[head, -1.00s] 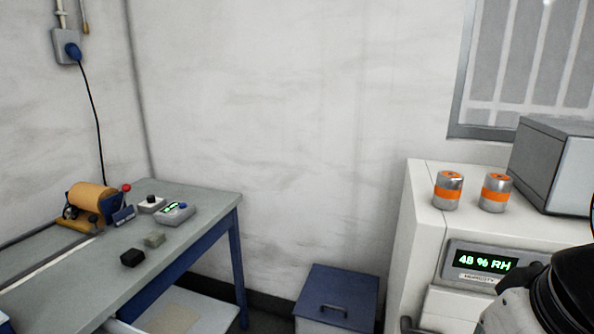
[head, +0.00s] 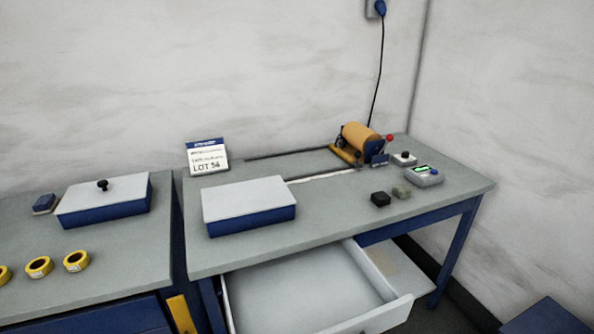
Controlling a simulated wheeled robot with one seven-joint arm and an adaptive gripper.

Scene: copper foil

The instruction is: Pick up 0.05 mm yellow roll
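Several yellow rolls lie in a row on the left workbench (head: 120,262) near its front edge. One yellow roll (head: 76,261) is at the right end of the row, another yellow roll (head: 39,267) is beside it, and a third yellow roll (head: 3,274) is cut by the left picture edge. They are small rings with dark centres and pale labels. The label text is too small to read, so I cannot tell which is 0.05 mm. My gripper is not in view.
A blue box with a white knobbed lid (head: 104,194) stands behind the rolls. The right bench (head: 330,218) holds another lidded box (head: 248,205), a LOT 56 sign (head: 206,157), an orange roll on a stand (head: 362,140) and small devices. An open drawer (head: 300,290) juts out below.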

